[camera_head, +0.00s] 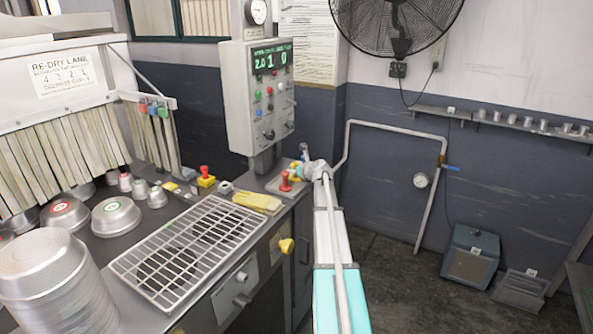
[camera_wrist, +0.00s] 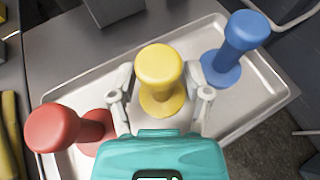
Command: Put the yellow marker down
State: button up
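The yellow marker (camera_wrist: 159,68) stands upright on the metal tray (camera_wrist: 262,107) in the wrist view, its wide base down and its round knob up. My gripper (camera_wrist: 160,88) has one finger on each side of it, with a visible gap to the marker on both sides, so it is open around it. The red marker (camera_wrist: 55,129) is left of my gripper and the blue marker (camera_wrist: 236,50) is right of it. In the head view the red marker (camera_head: 286,180) shows beside my gripper (camera_head: 303,172), which partly hides the yellow marker.
The grey control box (camera_head: 262,95) on its post stands behind the tray. Yellow gloves (camera_head: 257,201) and a wire rack (camera_head: 187,250) lie left of it. Stacked pans (camera_head: 50,285) stand at the front left. Open floor lies right of the counter.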

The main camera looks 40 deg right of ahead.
jog(key=shift+r, duration=0.1)
jog(key=shift+r, duration=0.1)
jog(key=p+v, duration=0.5)
jog(key=v, duration=0.7)
dwell(0.7)
jog(key=shift+s, duration=0.25)
